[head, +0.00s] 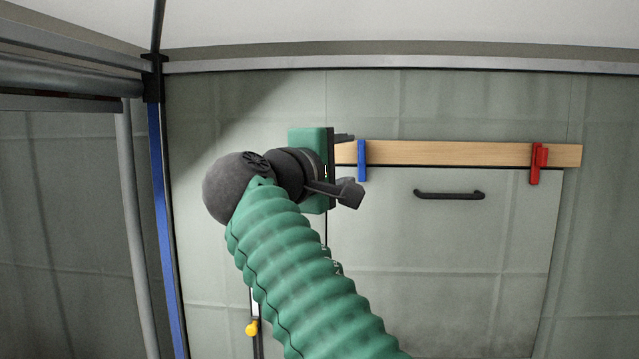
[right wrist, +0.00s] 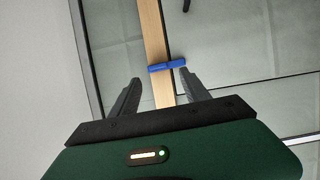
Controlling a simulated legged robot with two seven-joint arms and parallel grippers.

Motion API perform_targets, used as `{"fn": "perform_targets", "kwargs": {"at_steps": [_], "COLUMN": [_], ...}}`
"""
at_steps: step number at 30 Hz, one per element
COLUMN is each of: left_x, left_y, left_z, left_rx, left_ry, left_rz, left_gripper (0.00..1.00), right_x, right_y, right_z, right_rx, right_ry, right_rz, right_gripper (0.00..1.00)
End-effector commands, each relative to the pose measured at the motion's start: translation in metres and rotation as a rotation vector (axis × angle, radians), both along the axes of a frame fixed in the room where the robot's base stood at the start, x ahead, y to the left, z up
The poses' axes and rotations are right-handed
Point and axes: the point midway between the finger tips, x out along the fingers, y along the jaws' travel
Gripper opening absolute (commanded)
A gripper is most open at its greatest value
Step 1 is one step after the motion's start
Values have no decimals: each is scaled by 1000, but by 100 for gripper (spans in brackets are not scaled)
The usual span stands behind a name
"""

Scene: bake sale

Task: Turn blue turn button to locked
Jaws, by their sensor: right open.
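The blue turn button (head: 362,160) is a short bar on the wooden rail, near its left end. In the head view it stands upright, with its lower end reaching below the rail over the top of the panel. In the right wrist view the blue turn button (right wrist: 167,66) lies across the rail, ahead of the fingertips. My right gripper (head: 348,165) is open and empty, just left of the button; it also shows in the right wrist view (right wrist: 160,88). The fingers look apart from the button. My left gripper is not in view.
The wooden rail (head: 450,154) runs above a grey-green panel (head: 440,260) with a black handle (head: 449,194). A red turn button (head: 537,163) sits near the rail's right end. A blue post (head: 165,220) stands at the left. The space before the panel looks clear.

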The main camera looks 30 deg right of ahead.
Motion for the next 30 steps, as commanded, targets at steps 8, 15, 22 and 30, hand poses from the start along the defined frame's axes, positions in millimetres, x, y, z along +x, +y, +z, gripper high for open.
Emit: {"fn": "perform_targets", "kwargs": {"at_steps": [8,15,22,30], "left_x": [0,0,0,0], "left_y": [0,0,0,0], "left_z": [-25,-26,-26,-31], "left_rx": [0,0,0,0], "left_ry": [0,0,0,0], "left_rz": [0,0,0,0], "left_gripper": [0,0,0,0], "right_x": [-42,-56,-56,-47], "right_y": [64,83,82,84], "right_z": [-5,-3,-3,-17], "right_rx": [1,0,1,1], "right_ry": [1,4,4,23], "right_rz": [5,1,-1,16], "right_gripper": [55,55,55,55]}}
